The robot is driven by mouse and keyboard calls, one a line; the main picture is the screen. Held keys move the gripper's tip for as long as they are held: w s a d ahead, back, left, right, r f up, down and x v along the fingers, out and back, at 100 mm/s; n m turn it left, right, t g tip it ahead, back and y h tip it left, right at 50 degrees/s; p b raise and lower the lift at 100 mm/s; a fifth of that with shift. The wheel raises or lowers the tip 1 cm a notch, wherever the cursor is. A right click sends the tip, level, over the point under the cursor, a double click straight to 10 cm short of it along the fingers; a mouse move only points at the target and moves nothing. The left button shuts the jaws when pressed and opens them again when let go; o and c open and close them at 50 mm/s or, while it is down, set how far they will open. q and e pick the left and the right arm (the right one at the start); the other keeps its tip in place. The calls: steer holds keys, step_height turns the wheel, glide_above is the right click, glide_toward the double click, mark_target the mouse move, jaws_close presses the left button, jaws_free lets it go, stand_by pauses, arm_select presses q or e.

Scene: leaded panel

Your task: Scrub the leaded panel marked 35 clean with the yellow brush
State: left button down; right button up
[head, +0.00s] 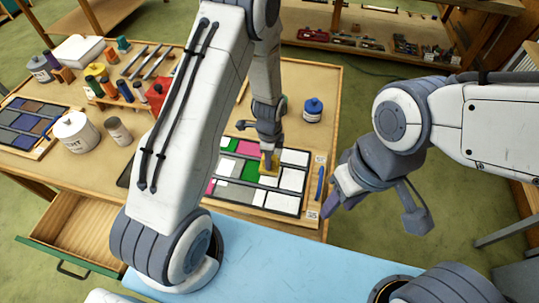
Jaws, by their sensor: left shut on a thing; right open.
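The leaded panel (285,198) lies flat on the wooden table, with the tag reading 35 (313,214) at its lower right corner. Its panes between dark strips are white, green, pink and grey; I cannot tell whether any colour is dirt. My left arm covers the panel's left part. My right gripper (377,212) is open and empty, off the table's right side.
A blue jar (313,110) stands behind the panel, and a blue stick (320,184) lies at its right. White tubs (76,134), bottles and another tiled panel (30,123) fill the table's left. An open drawer (75,229) juts out at the lower left.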

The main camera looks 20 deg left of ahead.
arm_select(q)
steer(key=shift+s+d, duration=0.1)
steer(key=shift+s, duration=1.45)
steer(key=shift+s, duration=1.5)
steer(key=shift+s, duration=0.15)
steer(key=shift+s+d+f+b, duration=0.1)
steer(key=shift+s+b, duration=0.5)
steer(key=shift+s, duration=0.8)
steer(key=shift+s+d, duration=0.1)
steer(key=shift+s, duration=1.45)
